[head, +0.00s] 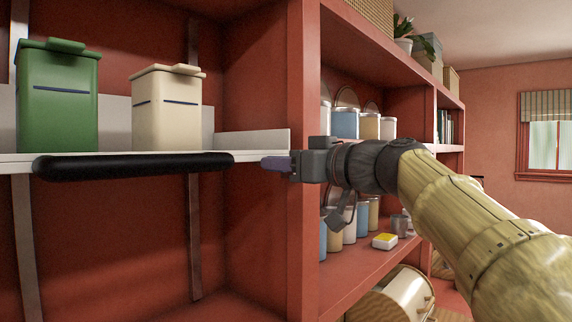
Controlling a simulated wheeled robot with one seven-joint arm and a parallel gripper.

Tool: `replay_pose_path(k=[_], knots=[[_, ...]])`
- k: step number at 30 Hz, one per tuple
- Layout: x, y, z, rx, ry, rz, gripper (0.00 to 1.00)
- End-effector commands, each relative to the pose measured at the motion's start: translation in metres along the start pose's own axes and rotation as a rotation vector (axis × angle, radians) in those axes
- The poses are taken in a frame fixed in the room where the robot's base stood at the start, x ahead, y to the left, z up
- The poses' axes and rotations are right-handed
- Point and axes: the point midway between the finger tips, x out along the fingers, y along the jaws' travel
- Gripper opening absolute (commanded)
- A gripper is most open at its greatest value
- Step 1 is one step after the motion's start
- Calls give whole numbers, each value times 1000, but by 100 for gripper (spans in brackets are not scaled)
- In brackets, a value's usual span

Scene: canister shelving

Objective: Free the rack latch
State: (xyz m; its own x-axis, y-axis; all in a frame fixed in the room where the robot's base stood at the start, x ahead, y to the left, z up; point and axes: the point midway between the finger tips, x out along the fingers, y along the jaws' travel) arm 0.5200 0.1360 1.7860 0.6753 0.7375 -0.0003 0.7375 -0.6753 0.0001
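The rack is a white shelf board (221,154) with a low back wall, set in the left bay of the red shelving. A thick black bar (135,165) runs along its front edge. A green canister (58,100) and a cream canister (166,110) stand upright on the rack.
A red upright post (304,70) stands just behind my gripper. The right bay holds blue, cream and white canisters (345,124) and a small yellow-topped box (384,241). A cream barrel-shaped container (402,295) is low at the right. Space below the rack is clear.

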Motion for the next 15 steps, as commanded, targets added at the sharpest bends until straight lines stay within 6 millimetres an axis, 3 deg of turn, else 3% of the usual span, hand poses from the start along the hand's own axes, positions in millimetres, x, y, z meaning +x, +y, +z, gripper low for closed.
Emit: replay_pose_path(k=[8,15], knots=[[-2,1,0,-1,0,1,36],[-27,1,4,-2,1,3,36]])
